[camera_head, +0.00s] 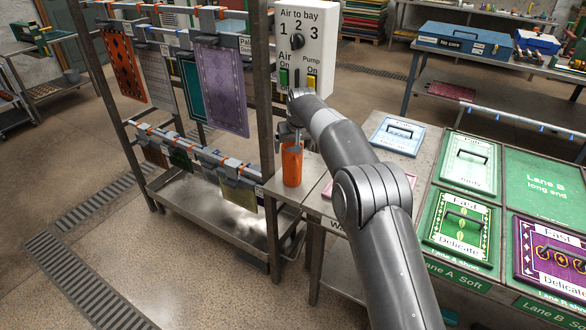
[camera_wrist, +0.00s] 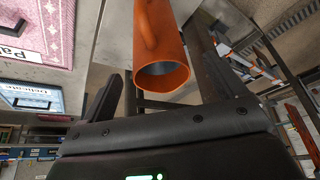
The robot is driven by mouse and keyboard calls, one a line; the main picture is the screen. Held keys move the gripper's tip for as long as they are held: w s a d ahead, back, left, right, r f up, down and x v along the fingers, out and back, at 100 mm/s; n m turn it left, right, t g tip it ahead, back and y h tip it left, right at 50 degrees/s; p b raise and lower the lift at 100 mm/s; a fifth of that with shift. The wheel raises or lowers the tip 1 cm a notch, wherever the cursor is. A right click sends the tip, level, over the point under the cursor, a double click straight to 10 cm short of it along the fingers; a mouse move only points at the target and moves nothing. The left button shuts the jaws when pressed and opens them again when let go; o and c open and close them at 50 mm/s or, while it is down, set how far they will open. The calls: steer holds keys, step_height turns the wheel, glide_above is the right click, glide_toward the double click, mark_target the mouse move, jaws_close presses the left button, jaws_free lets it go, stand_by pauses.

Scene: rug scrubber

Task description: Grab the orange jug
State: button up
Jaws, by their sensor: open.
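The orange jug (camera_head: 292,168) stands upright on the small metal side table between the rack and the long bench. My gripper (camera_head: 289,137) is at the top of the jug in the head view, with its jaws open. In the wrist view the jug (camera_wrist: 163,50) appears with its open rim towards the camera and its handle to the left. The jug lies between the lines of my two dark fingers, a little beyond the palm. My arm hides part of the bench behind.
A metal rack (camera_head: 265,120) with hanging mats stands just left of the jug. A control panel (camera_head: 302,45) with a dial and switches rises behind it. The bench at right holds a green card (camera_head: 458,228) and a blue card (camera_head: 398,136).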

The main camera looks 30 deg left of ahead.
mark_target(294, 168)
steer(key=shift+x, duration=2.85)
steer(key=shift+d, duration=0.1)
steer(key=shift+c, duration=0.2)
jaws_close()
steer(key=shift+w+r, duration=0.1)
